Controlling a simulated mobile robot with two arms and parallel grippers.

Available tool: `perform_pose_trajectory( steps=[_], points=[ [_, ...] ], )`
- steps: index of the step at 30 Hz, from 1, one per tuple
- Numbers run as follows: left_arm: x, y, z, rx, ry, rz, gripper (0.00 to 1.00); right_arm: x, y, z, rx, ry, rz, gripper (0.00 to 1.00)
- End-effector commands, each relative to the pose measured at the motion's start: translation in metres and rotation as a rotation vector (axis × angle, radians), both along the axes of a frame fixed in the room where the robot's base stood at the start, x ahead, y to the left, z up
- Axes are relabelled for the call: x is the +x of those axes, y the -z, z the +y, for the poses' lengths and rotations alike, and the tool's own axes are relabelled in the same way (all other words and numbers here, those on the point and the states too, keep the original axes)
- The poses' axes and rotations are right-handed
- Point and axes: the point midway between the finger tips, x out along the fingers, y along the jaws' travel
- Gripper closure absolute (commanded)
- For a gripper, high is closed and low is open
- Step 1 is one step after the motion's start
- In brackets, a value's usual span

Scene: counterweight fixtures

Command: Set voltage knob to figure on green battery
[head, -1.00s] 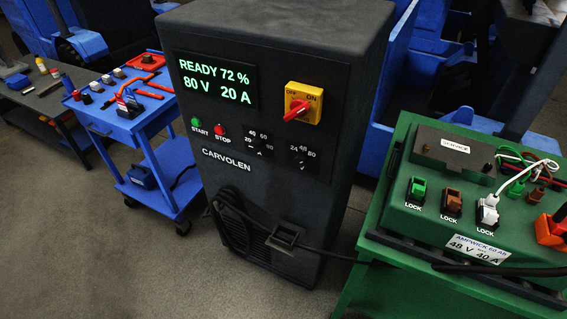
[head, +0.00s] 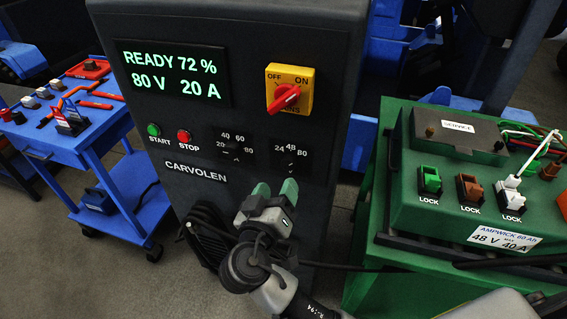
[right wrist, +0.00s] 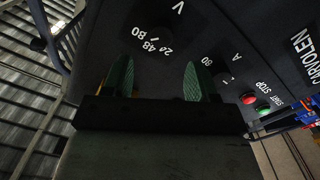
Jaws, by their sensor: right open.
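The voltage knob (head: 291,164) is a small dark knob on the black charger (head: 240,110), under the figures 24, 48 and 80. The charger display (head: 173,75) reads READY 72 %, 80 V, 20 A. The green battery (head: 405,190) stands at right; its label (head: 503,240) reads 48 V, max 40 A. My right gripper (head: 275,190) is open and empty, its green fingertips below the voltage knob in the head view. In the right wrist view its fingertips (right wrist: 157,76) point toward the panel, apart from the knob. My left gripper is not in view.
The current knob (head: 231,147) is left of the voltage knob, with the green START (head: 153,129) and red STOP (head: 184,136) buttons beyond. A yellow-red main switch (head: 289,92) sits above. A blue cart (head: 85,165) with tools stands at left.

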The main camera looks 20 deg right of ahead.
Motion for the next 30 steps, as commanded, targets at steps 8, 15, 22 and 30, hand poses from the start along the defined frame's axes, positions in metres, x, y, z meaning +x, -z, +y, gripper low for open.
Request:
perform_pose_trajectory(
  steps=[8,15,22,30],
  points=[
    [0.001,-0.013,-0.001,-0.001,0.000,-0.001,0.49,0.043,-0.002,-0.030,-0.004,0.000,0.001,0.42],
    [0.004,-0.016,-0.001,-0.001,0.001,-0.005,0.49,0.060,0.000,-0.041,-0.003,0.000,0.003,0.42],
    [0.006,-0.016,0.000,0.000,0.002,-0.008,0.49,0.062,0.001,-0.041,-0.001,-0.001,0.004,0.42],
    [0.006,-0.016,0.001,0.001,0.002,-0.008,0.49,0.061,0.001,-0.041,-0.001,-0.001,0.004,0.74]
  ],
)
